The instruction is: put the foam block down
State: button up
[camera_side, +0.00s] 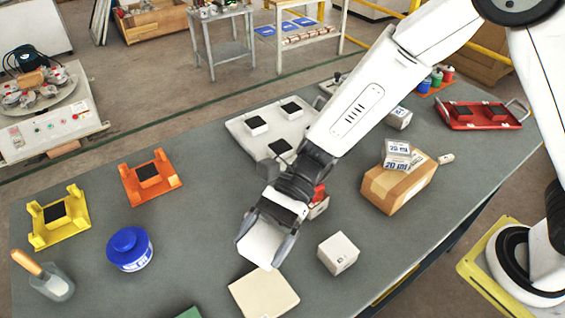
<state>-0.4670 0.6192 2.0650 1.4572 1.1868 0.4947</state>
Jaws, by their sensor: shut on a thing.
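My gripper (262,248) is low over the front middle of the grey table, pointing down. Its two fingers are shut on a pale, white block (262,244), which looks like the foam block. The block's lower end is just above and behind a flat beige slab (264,294). I cannot tell from this view whether the block touches the table or the slab. The upper part of the block is hidden by my gripper.
Orange (171,180) and yellow (79,230) fixtures, a scoop (50,284) and a cardboard box (414,190) are further out. Bare table lies between tub and gripper.

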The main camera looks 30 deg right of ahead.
jog(key=shift+f, duration=1)
jog(key=w+a+f, duration=0.4)
jog(key=w+a, duration=0.2)
jog(key=w, duration=0.1)
send_over(203, 268)
jog(key=s+d, duration=0.1)
notch_tip(203, 268, down, 4)
jog(key=shift+s+f, duration=0.15)
jog(key=shift+w+a+f, duration=0.3)
jog(key=shift+w+f, duration=0.1)
jog(key=shift+f, duration=0.15)
jog(key=shift+w+a+f, duration=0.1)
jog(key=shift+f, duration=0.1)
jog(key=shift+w+a+f, duration=0.1)
jog(key=shift+f, duration=1.5)
